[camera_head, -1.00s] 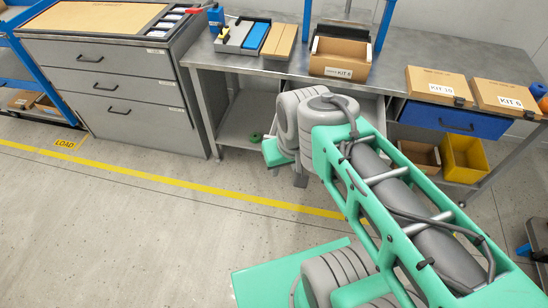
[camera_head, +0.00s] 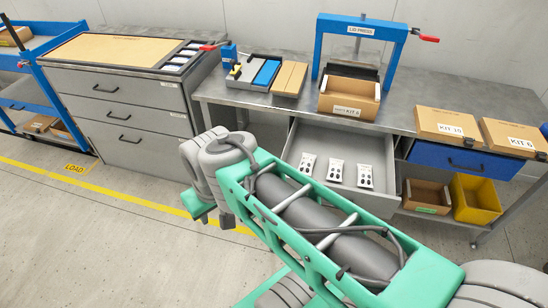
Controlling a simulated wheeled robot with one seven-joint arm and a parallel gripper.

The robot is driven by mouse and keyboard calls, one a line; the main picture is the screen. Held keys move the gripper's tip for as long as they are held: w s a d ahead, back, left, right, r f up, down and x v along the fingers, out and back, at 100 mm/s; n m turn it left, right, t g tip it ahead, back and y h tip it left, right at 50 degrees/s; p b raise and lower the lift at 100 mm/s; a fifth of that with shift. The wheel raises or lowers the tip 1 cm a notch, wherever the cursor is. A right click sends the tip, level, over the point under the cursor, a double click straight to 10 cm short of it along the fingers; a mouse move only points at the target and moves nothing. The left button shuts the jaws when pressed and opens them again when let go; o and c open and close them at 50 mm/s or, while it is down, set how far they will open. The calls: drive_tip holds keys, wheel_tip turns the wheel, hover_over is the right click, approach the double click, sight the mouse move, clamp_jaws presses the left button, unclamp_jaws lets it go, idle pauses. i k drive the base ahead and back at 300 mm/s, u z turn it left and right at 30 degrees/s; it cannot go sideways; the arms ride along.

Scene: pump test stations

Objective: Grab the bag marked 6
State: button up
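Three small white bags with dark round items lie in a row in an open grey drawer (camera_head: 345,145) under the bench: a left bag (camera_head: 307,163), a middle bag (camera_head: 335,170) and a right bag (camera_head: 365,176). Their markings are too small to read, so I cannot tell which is marked 6. My green and grey arm crosses the lower middle of the view, in front of the drawer's lower left part. Its grey wrist end is left of the drawer, apart from the bags.
An open cardboard box (camera_head: 349,101) stands on the bench by a blue press (camera_head: 360,28). Closed boxes labelled KIT 10 (camera_head: 446,124) and KIT 6 (camera_head: 513,136) lie right. Below are a blue drawer (camera_head: 466,160) and a yellow bin (camera_head: 475,198). Floor at left is clear.

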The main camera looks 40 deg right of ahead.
sight(307, 161)
drive_tip(key=z, duration=0.05)
drive_tip(key=i, duration=1.2)
drive_tip(key=z, duration=0.75)
